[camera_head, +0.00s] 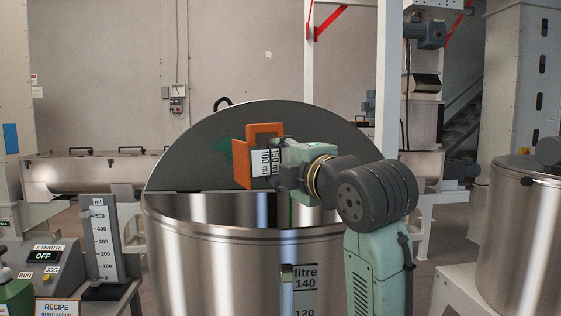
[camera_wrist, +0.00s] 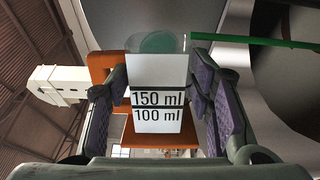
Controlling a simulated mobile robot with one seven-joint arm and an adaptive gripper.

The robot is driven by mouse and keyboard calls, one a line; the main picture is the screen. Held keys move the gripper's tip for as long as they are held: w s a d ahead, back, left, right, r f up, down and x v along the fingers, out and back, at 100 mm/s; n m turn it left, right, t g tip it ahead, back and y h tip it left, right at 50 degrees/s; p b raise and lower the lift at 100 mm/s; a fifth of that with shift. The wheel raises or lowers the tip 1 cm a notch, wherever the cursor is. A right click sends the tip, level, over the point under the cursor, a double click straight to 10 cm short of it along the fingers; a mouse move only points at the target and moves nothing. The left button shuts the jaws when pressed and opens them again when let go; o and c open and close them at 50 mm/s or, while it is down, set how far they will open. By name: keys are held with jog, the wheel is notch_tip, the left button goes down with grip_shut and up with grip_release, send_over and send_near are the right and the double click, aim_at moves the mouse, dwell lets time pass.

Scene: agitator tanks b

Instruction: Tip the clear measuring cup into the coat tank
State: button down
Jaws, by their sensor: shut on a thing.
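My gripper (camera_head: 280,172) is shut on the clear measuring cup, with a finger pad on each side of it in the wrist view (camera_wrist: 160,105). The cup's white label (camera_head: 262,163) reads 100 ml and 150 ml, and its lettering runs sideways in the head view, so the cup looks tipped over. An orange piece (camera_head: 242,152) sits around the label. In the wrist view a green disc (camera_wrist: 158,42) shows at the cup's far end. The cup is above the open front of a steel tank (camera_head: 205,260). No name shows on the tank, and its inside floor is hidden.
A grey half lid (camera_head: 185,165) stands up behind the cup, with a green patch on it. A control box (camera_head: 45,262) and a ml scale (camera_head: 101,240) stand at left. Another steel tank (camera_head: 515,235) stands at right.

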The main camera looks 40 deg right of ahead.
jog(key=shift+f+m, duration=0.15)
jog(key=shift+m, duration=0.25)
jog(key=shift+d, duration=0.1)
jog(key=shift+d+m, duration=0.15)
jog(key=shift+m, duration=0.45)
